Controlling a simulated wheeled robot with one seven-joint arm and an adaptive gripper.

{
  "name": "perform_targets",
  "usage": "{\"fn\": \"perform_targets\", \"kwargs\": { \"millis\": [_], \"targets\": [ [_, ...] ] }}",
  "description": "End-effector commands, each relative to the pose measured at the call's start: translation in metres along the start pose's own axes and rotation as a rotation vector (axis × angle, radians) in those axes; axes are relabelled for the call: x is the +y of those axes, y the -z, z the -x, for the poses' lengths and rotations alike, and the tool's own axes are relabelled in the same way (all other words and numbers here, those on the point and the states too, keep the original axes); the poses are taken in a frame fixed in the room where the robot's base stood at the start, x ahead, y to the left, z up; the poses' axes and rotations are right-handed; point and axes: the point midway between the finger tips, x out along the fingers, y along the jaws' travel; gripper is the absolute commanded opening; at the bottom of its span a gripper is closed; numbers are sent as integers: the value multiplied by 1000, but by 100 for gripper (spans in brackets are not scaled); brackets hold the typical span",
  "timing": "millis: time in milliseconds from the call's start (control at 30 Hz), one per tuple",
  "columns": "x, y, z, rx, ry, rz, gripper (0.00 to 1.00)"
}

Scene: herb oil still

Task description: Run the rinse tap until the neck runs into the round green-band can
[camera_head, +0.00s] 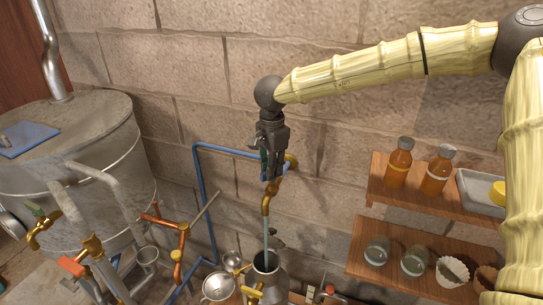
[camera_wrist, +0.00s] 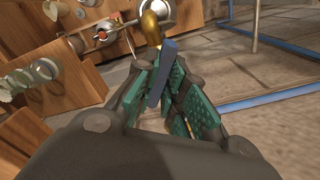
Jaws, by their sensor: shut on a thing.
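My gripper (camera_head: 270,176) points down at the rinse tap by the block wall, its jaws shut on the tap's blue lever. In the wrist view the blue lever (camera_wrist: 161,74) stands between the teal finger pads (camera_wrist: 166,88), with the brass tap body (camera_wrist: 151,27) beyond. The brass spout (camera_head: 266,203) shows below my gripper, and a thin stream of water (camera_head: 267,236) falls from it into the open top of a grey metal vessel (camera_head: 268,274). A round metal can (camera_head: 218,287) stands left of the vessel. I cannot make out a green band or any flow from a neck.
A large metal still (camera_head: 75,150) with pipes and brass valves fills the left. A blue pipe (camera_head: 205,205) runs along the wall to the tap. Wooden shelves (camera_head: 415,262) at right hold amber bottles (camera_head: 398,163), glass jars (camera_head: 377,250) and a grey tray (camera_head: 478,190).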

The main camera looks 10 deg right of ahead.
Motion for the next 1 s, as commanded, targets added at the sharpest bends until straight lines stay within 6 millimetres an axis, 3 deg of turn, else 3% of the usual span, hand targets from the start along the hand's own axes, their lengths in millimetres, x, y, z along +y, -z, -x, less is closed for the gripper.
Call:
{"fn": "perform_targets", "kwargs": {
  "millis": [33,500,1000],
  "targets": [
    [-1,1,7,0,2,43,0],
    [-1,1,2,2,5,395,0],
    [-1,1,2,2,4,508,0]
  ]
}}
